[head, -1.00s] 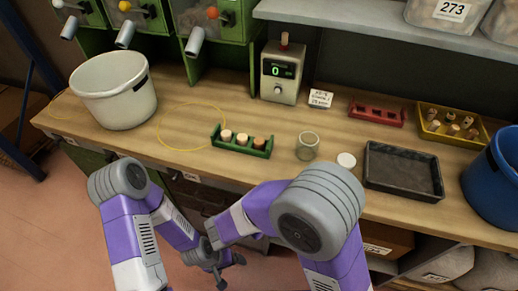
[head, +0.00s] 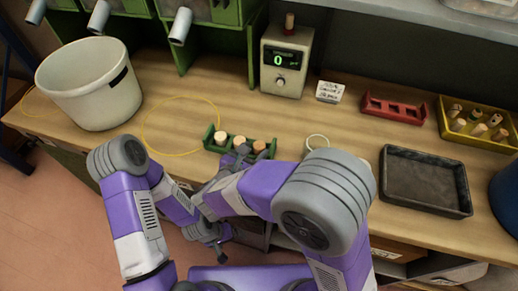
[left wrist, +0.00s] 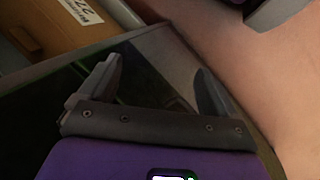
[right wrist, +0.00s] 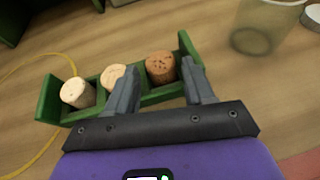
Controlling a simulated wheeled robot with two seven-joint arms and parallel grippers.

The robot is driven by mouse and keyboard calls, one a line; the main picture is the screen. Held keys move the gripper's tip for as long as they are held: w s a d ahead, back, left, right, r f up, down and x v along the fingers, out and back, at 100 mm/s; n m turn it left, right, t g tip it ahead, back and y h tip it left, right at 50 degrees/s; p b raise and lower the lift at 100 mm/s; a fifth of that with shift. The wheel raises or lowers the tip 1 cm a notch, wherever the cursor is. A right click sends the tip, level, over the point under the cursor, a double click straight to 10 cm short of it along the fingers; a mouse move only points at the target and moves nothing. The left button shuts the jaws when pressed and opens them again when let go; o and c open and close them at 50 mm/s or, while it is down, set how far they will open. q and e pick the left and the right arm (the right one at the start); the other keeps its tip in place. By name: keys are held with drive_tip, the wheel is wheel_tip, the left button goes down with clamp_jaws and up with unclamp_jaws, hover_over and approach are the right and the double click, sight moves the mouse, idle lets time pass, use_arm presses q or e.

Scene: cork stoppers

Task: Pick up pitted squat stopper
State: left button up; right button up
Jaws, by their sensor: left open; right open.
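A green rack (right wrist: 50,98) holds three stoppers in a row. The rightmost in the right wrist view is a short, darker brown stopper with dark pits (right wrist: 160,67). The middle stopper (right wrist: 112,76) and left stopper (right wrist: 76,92) are paler. The same rack (head: 208,146) shows in the head view, partly covered by my right gripper. My right gripper (right wrist: 161,78) is open and empty, its fingertips at the near side of the rack, pointing toward the pitted stopper; contact cannot be told. My left gripper (head: 218,243) is open and empty, low in front of the bench.
A glass jar (right wrist: 264,25) stands right of the rack. A white bucket (head: 90,85), weighing device (head: 286,62) with a stopper on top, red rack (head: 394,108), yellow bin (head: 450,120) of stoppers and dark tray (head: 425,180) are on the bench. A yellow loop lies left.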

sight(259, 149)
drive_tip(key=x, duration=0.2)
drive_tip(key=shift+w+d+f, duration=0.15)
drive_tip(key=shift+w+d, duration=0.05)
drive_tip(key=c, duration=0.8)
